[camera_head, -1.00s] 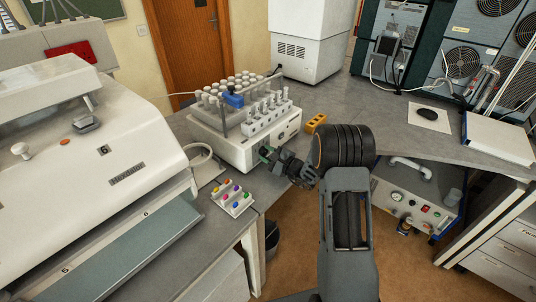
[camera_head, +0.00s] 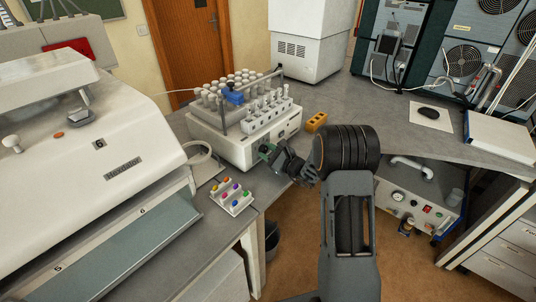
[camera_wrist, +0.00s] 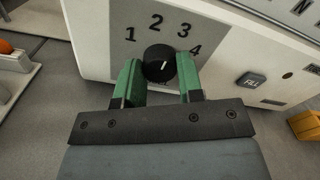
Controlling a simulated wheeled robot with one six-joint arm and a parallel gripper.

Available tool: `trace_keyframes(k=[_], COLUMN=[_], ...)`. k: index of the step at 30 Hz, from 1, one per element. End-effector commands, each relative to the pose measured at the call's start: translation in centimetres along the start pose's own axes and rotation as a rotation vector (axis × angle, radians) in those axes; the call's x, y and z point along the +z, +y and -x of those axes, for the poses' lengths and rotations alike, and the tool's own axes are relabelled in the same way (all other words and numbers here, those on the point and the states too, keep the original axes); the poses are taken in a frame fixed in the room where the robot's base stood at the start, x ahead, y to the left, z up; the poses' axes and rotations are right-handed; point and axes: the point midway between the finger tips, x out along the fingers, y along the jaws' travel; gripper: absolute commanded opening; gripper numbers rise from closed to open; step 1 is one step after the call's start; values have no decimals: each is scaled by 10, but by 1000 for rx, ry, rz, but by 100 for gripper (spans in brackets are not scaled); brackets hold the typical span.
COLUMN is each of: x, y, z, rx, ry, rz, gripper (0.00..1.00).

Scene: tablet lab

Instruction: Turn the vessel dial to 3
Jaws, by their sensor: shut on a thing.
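The vessel dial (camera_wrist: 159,63) is a round black knob with a white pointer line, on the white front of the vessel machine (camera_head: 232,149). The numbers 1, 2, 3 and 4 arc around it. The pointer slants to the upper right, on the side of 3 and 4; I cannot tell exactly which it meets. My gripper (camera_wrist: 159,80) has its two green-padded fingers on the left and right of the knob, shut on it. In the head view my gripper (camera_head: 266,152) reaches the machine's front, and the dial is hidden behind the fingers.
A small tray with coloured knobs (camera_head: 232,197) sits near the bench edge left of my arm. A yellow block (camera_head: 316,122) lies right of the machine. A button (camera_wrist: 252,80) is on the panel right of the dial. A large white apparatus (camera_head: 90,160) fills the left.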

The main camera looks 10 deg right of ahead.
Motion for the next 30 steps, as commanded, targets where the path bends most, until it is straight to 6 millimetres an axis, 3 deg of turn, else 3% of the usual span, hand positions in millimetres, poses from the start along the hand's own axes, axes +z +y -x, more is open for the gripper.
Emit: trace_keyframes(k=[12, 30], x=[-1, 0], y=[1, 1], z=[0, 0], rx=[1, 1], ry=[2, 2], rz=[-230, -287], gripper=[11, 11])
